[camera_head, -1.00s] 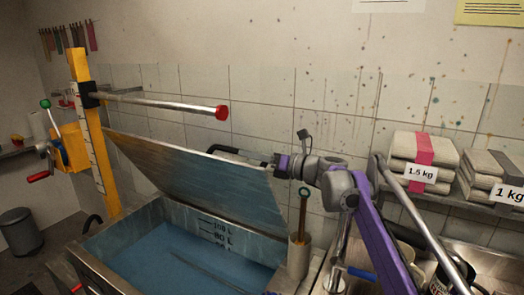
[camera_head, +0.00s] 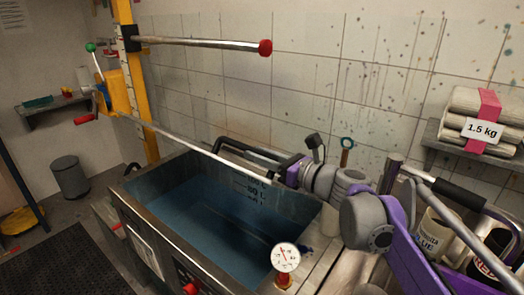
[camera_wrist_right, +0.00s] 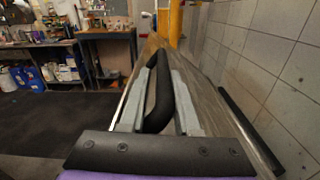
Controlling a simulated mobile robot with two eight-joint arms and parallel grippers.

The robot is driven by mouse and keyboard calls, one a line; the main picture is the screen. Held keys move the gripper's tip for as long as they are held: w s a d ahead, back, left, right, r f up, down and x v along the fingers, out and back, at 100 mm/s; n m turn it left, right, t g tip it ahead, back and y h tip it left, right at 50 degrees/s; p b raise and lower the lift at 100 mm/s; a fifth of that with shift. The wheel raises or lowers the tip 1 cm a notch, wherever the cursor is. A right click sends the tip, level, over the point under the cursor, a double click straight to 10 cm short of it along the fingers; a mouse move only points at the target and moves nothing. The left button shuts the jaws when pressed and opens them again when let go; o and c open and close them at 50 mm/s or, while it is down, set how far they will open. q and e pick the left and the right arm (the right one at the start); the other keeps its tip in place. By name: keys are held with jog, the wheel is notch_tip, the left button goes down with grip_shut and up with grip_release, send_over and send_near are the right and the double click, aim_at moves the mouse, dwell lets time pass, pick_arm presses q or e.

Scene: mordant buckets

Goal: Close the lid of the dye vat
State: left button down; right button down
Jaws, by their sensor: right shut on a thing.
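The dye vat (camera_head: 134,199) is an open steel tub with blue liquid, in the middle of the head view. Its lid (camera_head: 185,140) is raised and shows nearly edge-on as a thin pale strip above the vat. A black bar handle (camera_head: 236,146) stands off the lid. My right gripper (camera_head: 283,168) is at the lid's right part, its fingertips partly hidden. In the right wrist view its two grey fingers (camera_wrist_right: 158,100) are shut on the black handle (camera_wrist_right: 160,98), with the lid (camera_wrist_right: 226,112) beside it. My left gripper is not in view.
A yellow post (camera_head: 142,85) with a red-tipped bar (camera_head: 200,43) stands behind the vat's left end. A dial gauge (camera_head: 286,257) sits at the vat's front right corner. A shelf with a 1.5 kg bundle (camera_head: 482,130) is at right. Dark matting (camera_head: 60,265) lies at left.

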jog(key=shift+w+d, duration=0.1)
jog(key=c, duration=1)
grip_release()
jog(key=shift+c, duration=0.2)
jog(key=shift+o, duration=1.4)
jog(key=shift+w+d+f, duration=0.1)
jog(key=shift+w, duration=0.05)
jog(key=v, duration=1)
jog(key=shift+s+d, duration=0.3)
